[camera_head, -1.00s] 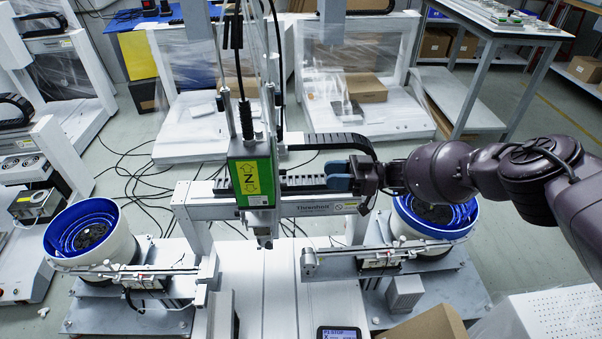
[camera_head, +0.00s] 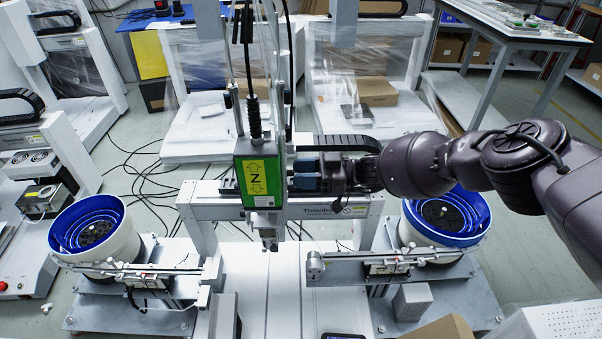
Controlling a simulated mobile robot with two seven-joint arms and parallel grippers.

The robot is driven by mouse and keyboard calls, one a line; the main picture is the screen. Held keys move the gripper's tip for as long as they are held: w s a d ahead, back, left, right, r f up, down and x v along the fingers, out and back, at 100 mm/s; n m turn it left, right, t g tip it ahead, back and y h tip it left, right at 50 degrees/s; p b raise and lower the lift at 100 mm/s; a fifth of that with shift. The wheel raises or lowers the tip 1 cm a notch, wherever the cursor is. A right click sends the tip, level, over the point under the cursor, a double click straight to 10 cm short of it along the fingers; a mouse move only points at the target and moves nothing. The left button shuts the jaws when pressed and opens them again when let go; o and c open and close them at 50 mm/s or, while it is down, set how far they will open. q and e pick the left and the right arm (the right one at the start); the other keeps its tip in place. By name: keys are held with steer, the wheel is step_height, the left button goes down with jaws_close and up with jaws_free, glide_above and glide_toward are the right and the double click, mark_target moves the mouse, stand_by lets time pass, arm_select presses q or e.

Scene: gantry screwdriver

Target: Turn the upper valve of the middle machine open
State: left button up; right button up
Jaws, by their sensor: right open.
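The middle machine is a white gantry with a crossbeam (camera_head: 335,209) and a green-framed yellow screwdriver unit (camera_head: 258,177) hanging in front of it. My right arm comes in from the right above the beam. My right gripper (camera_head: 303,172) has blue finger pads and points left, just right of the screwdriver unit at the height of the beam. It is open; I cannot tell whether it touches anything. I cannot make out the upper valve; it may be hidden by the unit or the gripper. My left gripper is not in view.
Blue-lined bowl feeders stand at the left (camera_head: 96,230) and right (camera_head: 444,216) of the gantry, each with a feed rail. A black cable chain (camera_head: 338,142) runs behind the gripper. A cardboard box (camera_head: 440,330) is at the bottom right. More machines stand behind.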

steer(key=shift+a, duration=0.25)
jaws_close()
stand_by(0.3)
